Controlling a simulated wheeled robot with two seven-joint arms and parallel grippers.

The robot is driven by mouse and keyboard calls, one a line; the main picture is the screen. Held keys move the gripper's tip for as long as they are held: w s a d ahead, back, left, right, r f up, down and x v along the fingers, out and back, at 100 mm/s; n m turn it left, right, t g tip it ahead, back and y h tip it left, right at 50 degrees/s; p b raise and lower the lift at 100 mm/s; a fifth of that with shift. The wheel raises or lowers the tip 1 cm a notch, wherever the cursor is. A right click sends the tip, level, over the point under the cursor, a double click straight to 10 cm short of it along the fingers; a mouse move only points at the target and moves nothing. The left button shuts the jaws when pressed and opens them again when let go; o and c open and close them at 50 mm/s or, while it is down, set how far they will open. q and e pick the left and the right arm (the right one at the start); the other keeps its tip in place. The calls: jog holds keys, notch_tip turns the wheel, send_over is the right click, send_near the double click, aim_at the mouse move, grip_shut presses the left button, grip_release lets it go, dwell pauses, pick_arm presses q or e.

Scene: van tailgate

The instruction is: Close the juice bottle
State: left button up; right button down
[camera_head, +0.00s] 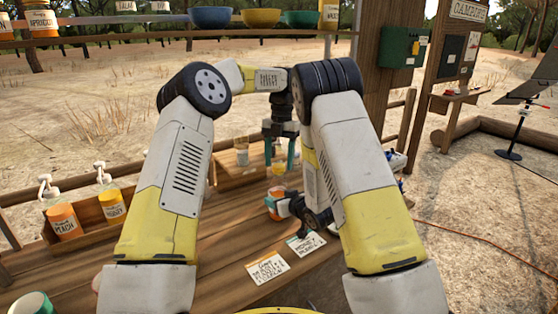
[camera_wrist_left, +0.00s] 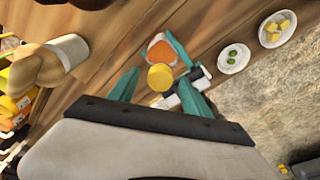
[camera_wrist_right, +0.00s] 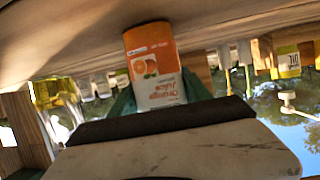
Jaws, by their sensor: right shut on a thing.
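The juice bottle (camera_head: 275,194), orange with a pale label, is upright at the far side of the counter. Its label shows close up in the right wrist view (camera_wrist_right: 154,66). My right gripper (camera_head: 286,205) is shut on the bottle's body. A round yellow cap (camera_wrist_left: 160,77) shows between the fingers of my left gripper (camera_wrist_left: 160,84), with a visible gap on each side. The bottle's orange body (camera_wrist_left: 160,50) is just past it. In the head view my left gripper (camera_head: 280,155) is open, pointing down above the bottle. Whether the cap touches the bottle's neck cannot be told.
Two white plates (camera_wrist_left: 234,58) with food show in the left wrist view. Bowls (camera_head: 261,17) line a shelf above.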

pick_arm(q)
jog(key=shift+r, duration=2.25)
jog(key=shift+c, duration=0.5)
